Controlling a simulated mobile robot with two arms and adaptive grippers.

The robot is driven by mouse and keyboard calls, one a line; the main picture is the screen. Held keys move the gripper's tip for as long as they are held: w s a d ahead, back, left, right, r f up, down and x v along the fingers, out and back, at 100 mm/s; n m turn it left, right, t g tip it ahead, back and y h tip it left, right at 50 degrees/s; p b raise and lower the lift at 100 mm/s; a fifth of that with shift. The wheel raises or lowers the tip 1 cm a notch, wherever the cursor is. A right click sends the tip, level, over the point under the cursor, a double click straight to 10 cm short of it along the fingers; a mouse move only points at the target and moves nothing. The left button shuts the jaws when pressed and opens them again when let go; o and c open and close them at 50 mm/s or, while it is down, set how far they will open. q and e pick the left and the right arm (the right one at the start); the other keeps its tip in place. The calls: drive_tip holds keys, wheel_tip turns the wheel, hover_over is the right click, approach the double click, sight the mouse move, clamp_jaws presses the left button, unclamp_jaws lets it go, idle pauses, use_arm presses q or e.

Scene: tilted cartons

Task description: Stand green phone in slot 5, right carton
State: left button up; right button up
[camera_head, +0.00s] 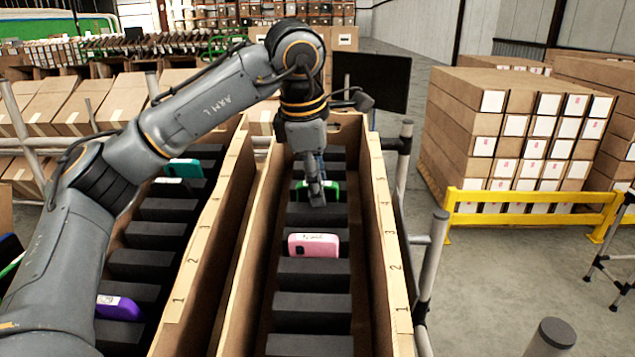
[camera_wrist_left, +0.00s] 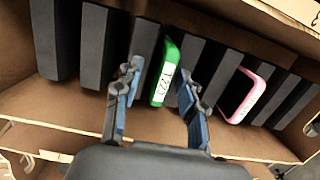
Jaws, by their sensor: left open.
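The green phone (camera_wrist_left: 165,75) stands in a slot of the right carton, with a white label on its face. It also shows in the head view (camera_head: 301,190), partly hidden by my gripper. The right carton (camera_head: 378,215) is a long brown box with dark foam dividers. My left gripper (camera_head: 317,192) is over the carton at the green phone. In the left wrist view, its open fingers (camera_wrist_left: 157,88) are on either side of the phone, with gaps visible. I cannot read the phone's slot number. My right gripper is not in view.
A pink phone (camera_head: 313,245) stands nearer in the right carton. The left carton (camera_head: 195,270) holds a purple phone (camera_head: 118,307) and a teal phone (camera_head: 183,168). Carton walls rise on both sides of the slots. Several foam slots at the front look empty.

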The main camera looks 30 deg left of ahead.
use_arm(q)
drive_tip(key=v, duration=1.1)
drive_tip(key=shift+r, duration=0.25)
drive_tip(key=shift+s+r, duration=0.1)
drive_tip(key=p+v, duration=0.6)
drive_tip(key=p, duration=0.1)
drive_tip(key=shift+d+r, duration=0.4)
drive_tip(key=shift+r, duration=0.05)
drive_tip(key=shift+f, duration=0.1)
